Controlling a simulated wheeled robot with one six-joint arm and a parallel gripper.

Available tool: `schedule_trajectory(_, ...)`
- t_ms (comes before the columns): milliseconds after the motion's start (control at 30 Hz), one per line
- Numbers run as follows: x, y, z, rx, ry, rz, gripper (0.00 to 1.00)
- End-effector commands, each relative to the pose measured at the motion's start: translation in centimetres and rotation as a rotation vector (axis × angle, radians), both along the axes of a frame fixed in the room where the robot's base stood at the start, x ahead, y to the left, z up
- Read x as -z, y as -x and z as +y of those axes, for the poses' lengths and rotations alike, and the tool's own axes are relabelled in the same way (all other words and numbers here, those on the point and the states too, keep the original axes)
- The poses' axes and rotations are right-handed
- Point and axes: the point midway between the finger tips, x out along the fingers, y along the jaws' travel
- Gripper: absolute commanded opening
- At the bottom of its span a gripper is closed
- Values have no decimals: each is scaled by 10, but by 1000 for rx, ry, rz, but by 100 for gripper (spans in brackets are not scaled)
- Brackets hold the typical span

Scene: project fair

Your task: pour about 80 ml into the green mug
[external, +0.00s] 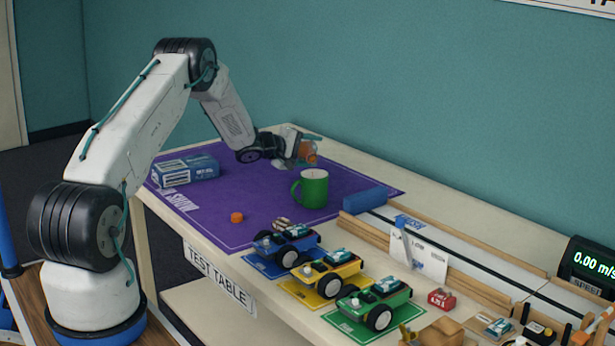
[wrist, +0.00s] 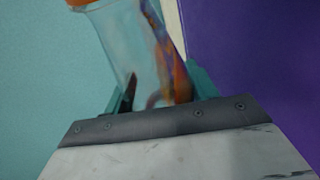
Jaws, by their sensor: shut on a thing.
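The green mug (external: 318,192) stands upright on the purple mat (external: 215,208), its handle to the left and its inside pale. My gripper (external: 300,150) is behind and above the mug, apart from it in the picture. It is shut on a clear container with orange parts (external: 308,157). In the wrist view the clear container (wrist: 135,50) sits between my teal fingers (wrist: 160,88), with an orange part at its top edge. It looks slanted there. How much liquid it holds I cannot tell. No stream shows.
A blue and white box (external: 187,172) lies on the mat's left. A small orange piece (external: 237,217) and a blue block (external: 365,199) are near the mug. Blue, yellow and green toy cars (external: 335,275) line the front, with a wooden-edged track (external: 440,265) at right.

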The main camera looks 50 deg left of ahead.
Motion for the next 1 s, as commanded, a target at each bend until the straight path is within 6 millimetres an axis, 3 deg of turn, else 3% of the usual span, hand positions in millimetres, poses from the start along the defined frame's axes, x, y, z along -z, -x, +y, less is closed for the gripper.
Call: schedule_trajectory(1000, -12, -1, 1, 1, -96, -49, 30)
